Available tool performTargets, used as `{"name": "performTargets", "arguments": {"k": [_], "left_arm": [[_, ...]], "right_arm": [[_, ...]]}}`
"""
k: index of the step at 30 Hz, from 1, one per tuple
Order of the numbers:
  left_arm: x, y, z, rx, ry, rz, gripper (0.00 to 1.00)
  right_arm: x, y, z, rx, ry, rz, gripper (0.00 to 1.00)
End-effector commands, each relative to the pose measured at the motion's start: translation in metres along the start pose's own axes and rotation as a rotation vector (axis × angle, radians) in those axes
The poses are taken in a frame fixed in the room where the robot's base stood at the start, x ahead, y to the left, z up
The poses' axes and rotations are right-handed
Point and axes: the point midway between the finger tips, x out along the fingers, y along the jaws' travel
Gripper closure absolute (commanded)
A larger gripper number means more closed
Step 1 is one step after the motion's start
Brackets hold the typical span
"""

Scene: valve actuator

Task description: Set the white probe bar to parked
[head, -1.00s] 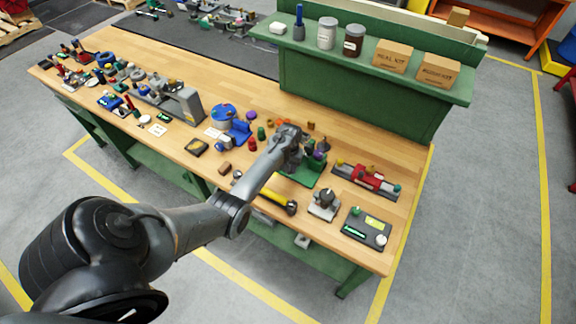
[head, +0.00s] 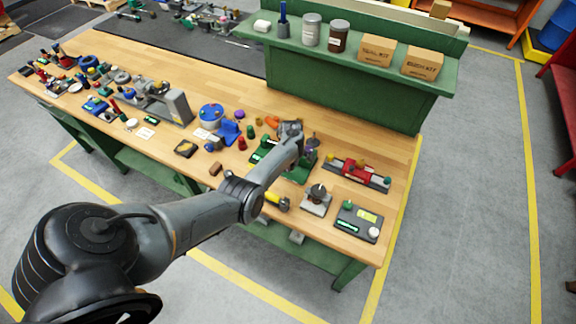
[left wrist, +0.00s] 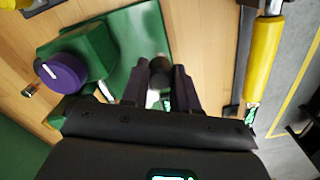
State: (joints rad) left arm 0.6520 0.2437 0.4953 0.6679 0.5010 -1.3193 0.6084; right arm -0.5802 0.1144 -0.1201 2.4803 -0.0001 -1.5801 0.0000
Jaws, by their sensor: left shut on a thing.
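My left gripper (left wrist: 160,80) is down at the green fixture (left wrist: 143,40) in the left wrist view. Its two dark fingers are closed around a dark round-ended piece with a white part between them, which looks like the white probe bar (left wrist: 152,98). Most of the bar is hidden by the fingers. A purple knob (left wrist: 64,72) with a white mark sits on the fixture's green block, left of the fingers. In the head view the left gripper (head: 291,140) covers much of the green fixture (head: 299,172). My right gripper is not in view.
A yellow-handled tool (head: 277,201) lies in front of the fixture. A grey device (head: 317,200), a red device (head: 357,172) and a dark panel box (head: 358,223) stand to the right. The green shelf (head: 350,60) rises behind. Bare wood lies at the bench's right rear.

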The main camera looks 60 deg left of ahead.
Motion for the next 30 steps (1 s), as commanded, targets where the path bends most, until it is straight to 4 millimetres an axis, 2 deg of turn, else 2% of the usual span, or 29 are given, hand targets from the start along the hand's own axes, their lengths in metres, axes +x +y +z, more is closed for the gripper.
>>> {"name": "performTargets", "arguments": {"k": [12, 27, 28, 30], "left_arm": [[0.0017, 0.0083, -0.0006, -0.175, 0.001, 0.0, 1.0], [0.0015, 0.0089, -0.001, -0.194, 0.003, 0.0, 1.0], [0.0015, 0.009, -0.001, -0.194, 0.003, 0.0, 0.7], [0.0014, 0.009, -0.001, -0.194, 0.002, 0.0, 0.59]], "right_arm": [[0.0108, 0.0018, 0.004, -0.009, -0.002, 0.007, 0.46], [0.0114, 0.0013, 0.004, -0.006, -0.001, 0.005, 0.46], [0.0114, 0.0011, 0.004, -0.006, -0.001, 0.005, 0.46], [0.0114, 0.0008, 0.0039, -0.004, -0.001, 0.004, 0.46]]}}
